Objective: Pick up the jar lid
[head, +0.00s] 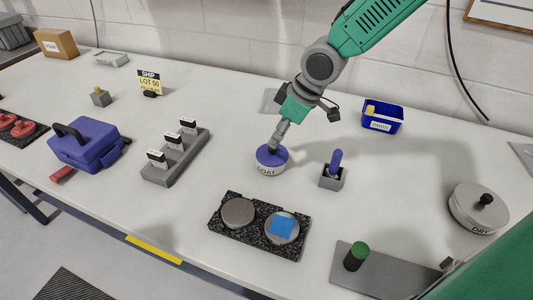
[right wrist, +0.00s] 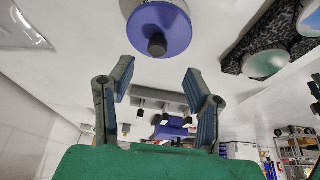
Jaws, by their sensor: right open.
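A white jar labelled COAT (head: 270,169) stands on the table near the middle of the head view. Its round blue-purple lid (head: 264,159) has a dark knob, which shows clearly in the right wrist view, where the lid (right wrist: 173,24) is at the top centre. My right gripper (head: 274,147) is at the top of the lid in the head view and partly covers the knob. In the right wrist view its two fingers (right wrist: 158,66) are spread with nothing between them, and the lid and knob lie just past the fingertips. My left gripper is not in view.
A black speckled tray (head: 260,240) with two round discs lies in front of the jar. A grey holder (head: 331,179) with a blue handle is to its right, a blue bin (head: 382,118) behind right. A grey rack (head: 175,160) stands left. The table directly left of the jar is clear.

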